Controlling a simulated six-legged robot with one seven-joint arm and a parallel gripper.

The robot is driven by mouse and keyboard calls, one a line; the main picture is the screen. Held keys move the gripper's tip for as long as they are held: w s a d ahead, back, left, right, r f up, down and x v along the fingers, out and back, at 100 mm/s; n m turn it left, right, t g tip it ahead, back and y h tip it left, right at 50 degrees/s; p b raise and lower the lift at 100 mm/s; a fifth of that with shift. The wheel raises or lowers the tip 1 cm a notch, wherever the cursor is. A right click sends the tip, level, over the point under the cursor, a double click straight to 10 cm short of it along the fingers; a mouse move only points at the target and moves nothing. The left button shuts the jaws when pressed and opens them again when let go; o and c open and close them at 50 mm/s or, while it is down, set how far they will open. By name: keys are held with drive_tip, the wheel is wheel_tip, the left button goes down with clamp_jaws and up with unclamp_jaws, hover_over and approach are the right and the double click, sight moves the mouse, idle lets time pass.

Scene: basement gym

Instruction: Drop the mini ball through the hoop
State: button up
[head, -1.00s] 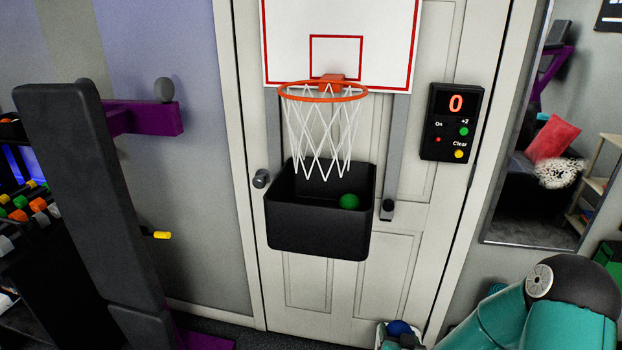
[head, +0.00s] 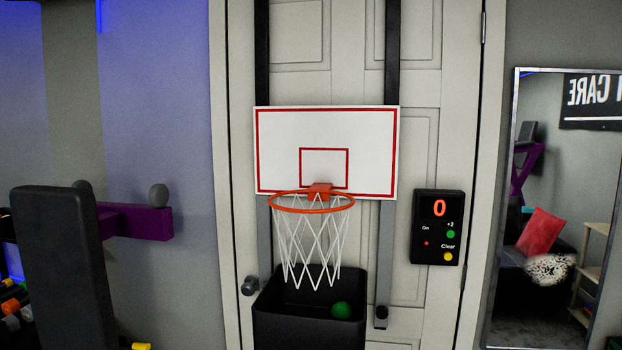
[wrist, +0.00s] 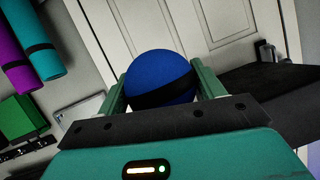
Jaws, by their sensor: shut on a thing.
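The hoop (head: 311,202) has an orange rim and a white net, and is fixed to a white backboard (head: 275,150) with red lines on a door. A black bin (head: 310,330) hangs under the net, and a green ball (head: 341,310) lies in it. My gripper (wrist: 160,88) shows only in the wrist view. It is shut on a blue mini ball (wrist: 160,75) with a dark band across it. The hoop is not visible in the wrist view, so the distance from ball to hoop cannot be told.
A score box (head: 438,227) reading 0 is on the door, right of the hoop. A mirror (head: 550,210) stands at the right. A dark padded bench (head: 62,265) and purple frame (head: 140,222) are at the left. The space before the hoop looks clear.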

drive_tip(key=w+a+r, duration=0.2)
drive_tip(key=a+r, duration=0.5)
drive_tip(key=r, duration=1.6)
drive_tip(key=w+a+r, duration=0.1)
drive_tip(key=a+r, duration=0.7)
drive_tip(key=r, duration=1.5)
drive_tip(key=w+a+r, duration=0.2)
drive_tip(key=a+r, duration=0.5)
drive_tip(key=r, duration=1.6)
drive_tip(key=w+d+r+x, duration=0.1)
drive_tip(key=d+r+x, duration=0.1)
drive_tip(key=x, duration=1.3)
drive_tip(key=shift+w+r, duration=0.4)
drive_tip(key=shift+r, duration=0.05)
drive_tip(key=shift+w+a, duration=0.1)
drive_tip(key=shift+x, duration=0.8)
